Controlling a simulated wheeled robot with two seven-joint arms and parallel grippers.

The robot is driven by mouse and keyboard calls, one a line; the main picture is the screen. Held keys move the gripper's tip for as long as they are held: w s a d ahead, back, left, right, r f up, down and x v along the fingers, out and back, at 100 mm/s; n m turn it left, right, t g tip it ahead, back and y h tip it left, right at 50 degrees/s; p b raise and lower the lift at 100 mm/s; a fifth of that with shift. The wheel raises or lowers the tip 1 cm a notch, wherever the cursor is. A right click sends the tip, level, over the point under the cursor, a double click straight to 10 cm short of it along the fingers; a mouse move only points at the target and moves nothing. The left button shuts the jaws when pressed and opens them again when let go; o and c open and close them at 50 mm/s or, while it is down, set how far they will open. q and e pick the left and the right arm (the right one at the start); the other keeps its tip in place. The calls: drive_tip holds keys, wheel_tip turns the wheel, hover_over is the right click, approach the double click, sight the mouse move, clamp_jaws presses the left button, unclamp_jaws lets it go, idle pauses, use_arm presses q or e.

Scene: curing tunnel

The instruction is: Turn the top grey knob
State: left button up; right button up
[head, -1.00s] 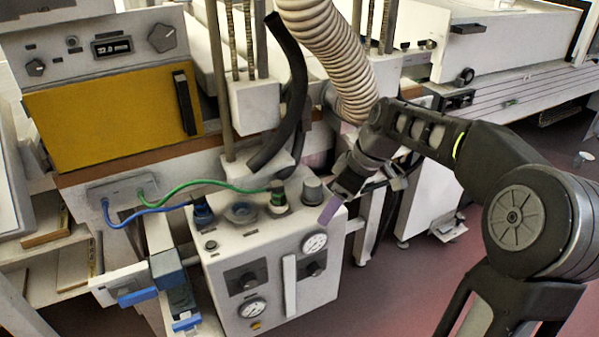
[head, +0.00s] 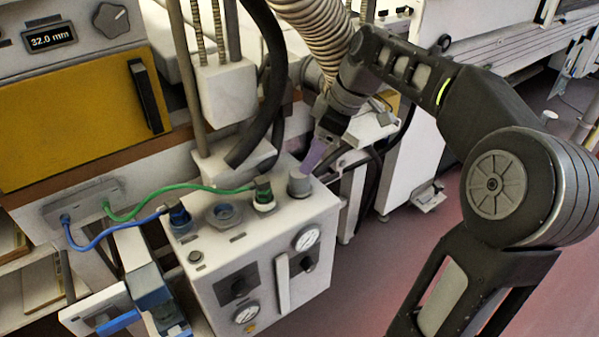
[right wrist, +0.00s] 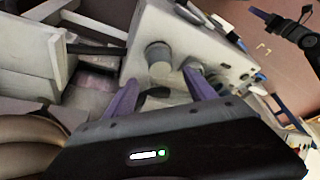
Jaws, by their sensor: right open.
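The top grey knob (head: 300,182) is a short upright cylinder at the back right of the top of the white control box (head: 210,268). My right gripper (head: 314,158) is just above and behind it in the head view, with one purple finger showing. In the right wrist view the grey knob (right wrist: 158,56) stands just beyond the two spread purple fingertips (right wrist: 160,75), roughly between them. Nothing is held; contact cannot be told. A dark arm part with a purple tip, seemingly my left gripper (right wrist: 272,20), shows at the upper right of the right wrist view.
A green-collared fitting (head: 263,195) with a green hose stands left of the knob. A blue connector (head: 180,218) with a blue hose is farther left. A black hose (head: 268,90) and a ribbed duct (head: 318,40) hang behind. Two gauges are on the box front.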

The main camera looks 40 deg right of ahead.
sight(300, 174)
drive_tip(key=x, duration=0.8)
drive_tip(key=shift+b, duration=0.4)
drive_tip(key=shift+r, duration=0.1)
drive_tip(key=shift+c, duration=0.3)
drive_tip(key=c, duration=1.3)
drive_tip(key=shift+m, duration=0.3)
